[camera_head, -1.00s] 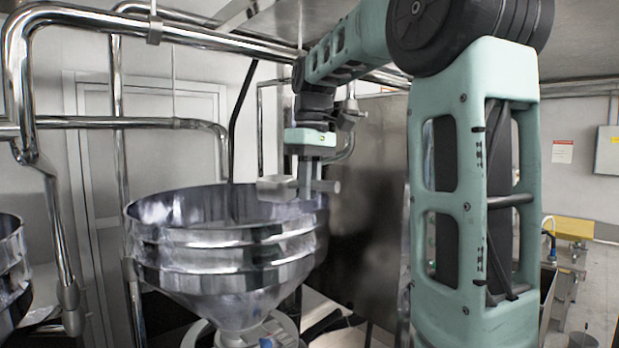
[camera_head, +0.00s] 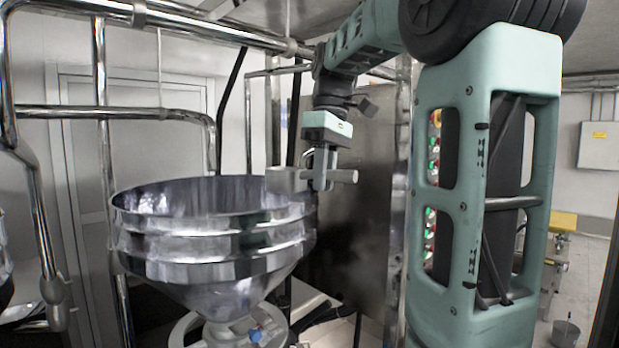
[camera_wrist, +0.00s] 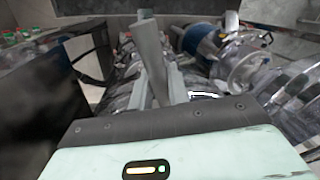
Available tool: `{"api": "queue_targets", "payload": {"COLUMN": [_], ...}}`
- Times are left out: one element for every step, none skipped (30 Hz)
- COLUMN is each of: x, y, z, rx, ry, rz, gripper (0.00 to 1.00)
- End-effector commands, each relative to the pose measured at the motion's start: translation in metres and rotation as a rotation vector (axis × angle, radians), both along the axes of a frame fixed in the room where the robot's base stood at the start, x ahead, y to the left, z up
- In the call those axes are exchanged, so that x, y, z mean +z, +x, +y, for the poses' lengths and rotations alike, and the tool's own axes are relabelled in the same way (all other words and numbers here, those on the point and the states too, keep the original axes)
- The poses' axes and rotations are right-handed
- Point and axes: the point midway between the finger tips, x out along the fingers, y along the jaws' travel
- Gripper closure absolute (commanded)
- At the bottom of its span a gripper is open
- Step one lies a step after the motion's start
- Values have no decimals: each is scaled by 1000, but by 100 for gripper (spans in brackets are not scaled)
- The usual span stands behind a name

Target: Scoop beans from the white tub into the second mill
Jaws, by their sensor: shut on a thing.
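My gripper (camera_head: 322,178) is shut on the handle of a grey scoop (camera_head: 287,180). In the head view the scoop's box-shaped end points left, at the right rim of a large steel mill hopper (camera_head: 205,240). The scoop looks roughly level; its inside is hidden from this side. I cannot tell whether it holds beans, nor whether it is over the rim or in front of it. In the wrist view the grey handle (camera_wrist: 151,55) stands between my fingers (camera_wrist: 157,88). The white tub cannot be made out.
Steel pipes (camera_head: 102,120) run behind and left of the hopper. A dark panel (camera_head: 360,190) stands right of it, behind my arm. Part of another steel vessel (camera_head: 4,265) shows at the left edge. Open floor (camera_head: 592,270) lies at the far right.

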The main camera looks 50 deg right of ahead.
Motion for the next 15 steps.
{"api": "queue_targets", "payload": {"x": [0, 0, 0, 0, 0, 0, -1, 0, 0, 0, 0, 0, 0, 0, 0], "y": [-6, -10, -14, -17, -21, -25, -29, -32, -37, -40, -44, -48, -52, -55, -60], "z": [0, -1, -1, -1, -1, -2, -2, -2, -3, -3, -3, -4, -4, -4, -4], "rx": [-1, 0, 0, -1, -2, -2, 0, 0, -1, -1, -1, -1, -1, 0, -1], "ry": [-1, 0, -1, -1, -1, -1, 0, -1, -1, -2, -1, -1, -1, -1, -1], "rz": [-1, -1, -1, -2, -3, -3, -2, -2, -2, -2, -1, -1, -1, -2, -2], "gripper": [100, 100, 100, 100, 100, 100, 100, 100, 100, 100, 100, 100, 100, 100, 100]}}
